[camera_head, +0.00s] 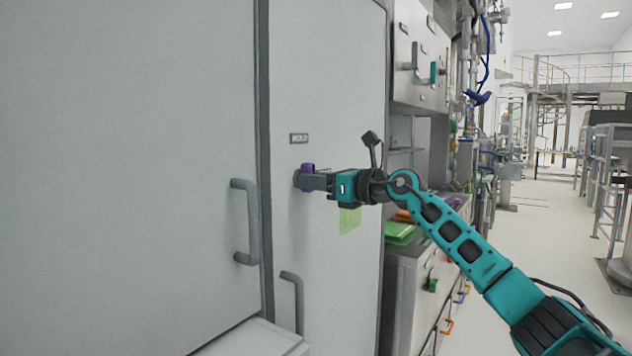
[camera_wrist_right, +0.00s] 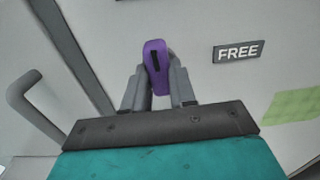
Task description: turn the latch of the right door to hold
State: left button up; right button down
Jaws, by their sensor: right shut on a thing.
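The right door (camera_head: 335,75) is a pale grey panel and is shut. Its latch (camera_head: 307,177) is a small purple knob, which also shows in the right wrist view (camera_wrist_right: 156,72) as a long purple piece with a black mark. There it stands nearly upright in the picture. My right gripper (camera_head: 315,181) is shut on the latch, with one finger on each side (camera_wrist_right: 158,90). A small label (camera_head: 298,138) sits above the latch; I read it only doubtfully as HOLD. A FREE label (camera_wrist_right: 238,51) is right of the latch in the wrist view. My left gripper is not in view.
The left door (camera_head: 130,150) has a vertical grey handle (camera_head: 250,222); another handle (camera_head: 296,302) is on the right door. A green note (camera_head: 349,219) hangs below my right gripper. A bench with drawers (camera_head: 405,300) stands to the right, and open floor lies beyond.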

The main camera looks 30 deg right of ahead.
jog(key=c, duration=1)
grip_release()
jog(key=shift+c, duration=0.2)
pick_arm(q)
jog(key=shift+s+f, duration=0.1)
pick_arm(e)
jog(key=shift+o, duration=0.6)
pick_arm(q)
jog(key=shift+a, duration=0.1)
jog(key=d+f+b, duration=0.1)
jog(key=b, duration=0.1)
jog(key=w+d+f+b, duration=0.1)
jog(key=b, duration=0.2)
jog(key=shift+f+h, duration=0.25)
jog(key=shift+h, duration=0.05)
pick_arm(e)
jog(key=v, duration=1.3)
